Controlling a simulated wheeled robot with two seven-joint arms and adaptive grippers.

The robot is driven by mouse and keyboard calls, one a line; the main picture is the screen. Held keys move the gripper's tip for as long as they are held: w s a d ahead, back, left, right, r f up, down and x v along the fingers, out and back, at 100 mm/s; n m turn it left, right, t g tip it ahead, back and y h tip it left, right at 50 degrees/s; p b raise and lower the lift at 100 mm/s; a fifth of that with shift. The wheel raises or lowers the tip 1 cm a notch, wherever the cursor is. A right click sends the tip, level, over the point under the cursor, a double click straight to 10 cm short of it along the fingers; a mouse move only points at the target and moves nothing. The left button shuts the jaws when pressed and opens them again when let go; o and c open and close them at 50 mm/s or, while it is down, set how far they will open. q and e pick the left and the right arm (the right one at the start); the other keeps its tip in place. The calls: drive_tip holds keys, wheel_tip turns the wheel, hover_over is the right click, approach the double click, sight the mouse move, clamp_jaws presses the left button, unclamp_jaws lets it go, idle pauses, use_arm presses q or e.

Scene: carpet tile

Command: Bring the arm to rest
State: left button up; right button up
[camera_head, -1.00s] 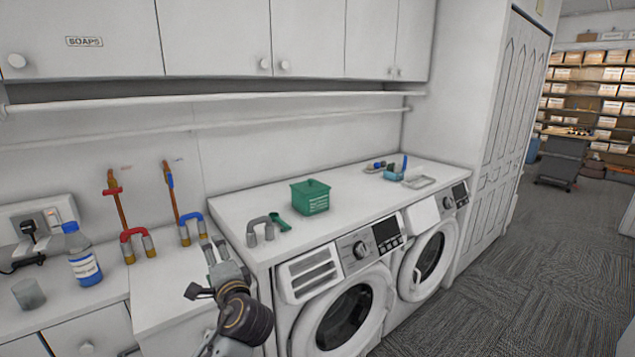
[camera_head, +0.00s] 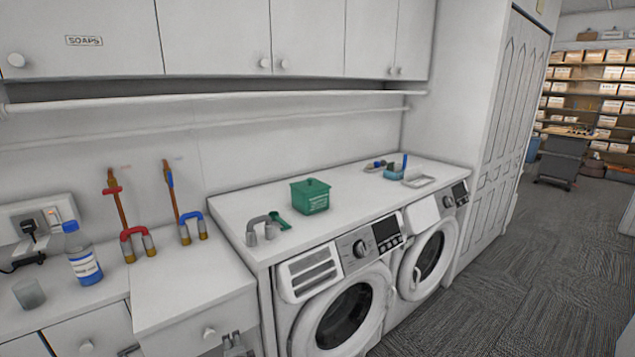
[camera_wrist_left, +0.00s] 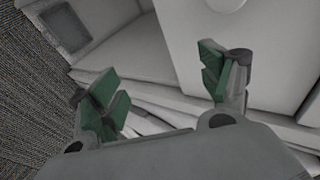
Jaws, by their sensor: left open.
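My left gripper (camera_wrist_left: 163,88) is open and empty in the left wrist view, its green finger pads wide apart. Past the fingers are a white cabinet front and grey carpet. In the head view only a small part of my left gripper (camera_head: 235,344) shows at the bottom edge, low in front of the white cabinet (camera_head: 190,322); the rest of the arm is out of frame. My right gripper is not in view.
The white counter (camera_head: 238,213) holds a green box (camera_head: 310,196), a grey U-shaped pipe (camera_head: 262,229) and a green scoop (camera_head: 279,221). A blue-capped bottle (camera_head: 84,258) and a grey cup (camera_head: 29,293) stand at left. Two washing machines (camera_head: 345,310) stand below. Carpet at right is clear.

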use_arm(q)
drive_tip(key=s+f+n+g+h, duration=0.1)
drive_tip(key=s+f+g, duration=0.1)
drive_tip(key=s+f, duration=0.65)
drive_tip(key=s+a+f+n+g+h, duration=0.1)
drive_tip(key=s+f, duration=0.5)
drive_tip(key=f, duration=0.6)
drive_tip(key=s+f+n+g+h, duration=0.1)
drive_tip(key=s+f+n+g, duration=0.1)
drive_tip(key=s+f, duration=0.65)
drive_tip(key=s+f+n+g, duration=0.1)
drive_tip(key=s+f, duration=0.4)
drive_tip(key=s, duration=0.5)
drive_tip(key=s+a+f+n+g+h, duration=0.1)
drive_tip(key=s+f+n, duration=0.2)
drive_tip(key=s, duration=0.8)
drive_tip(key=s+f+n+g, duration=0.1)
drive_tip(key=s+f, duration=0.6)
drive_tip(key=s, duration=0.3)
drive_tip(key=shift+s+a+f+n+g+h, duration=0.2)
drive_tip(key=shift+f+n+g+h, duration=0.1)
drive_tip(key=shift+n, duration=0.1)
drive_tip(key=shift+s+r, duration=0.1)
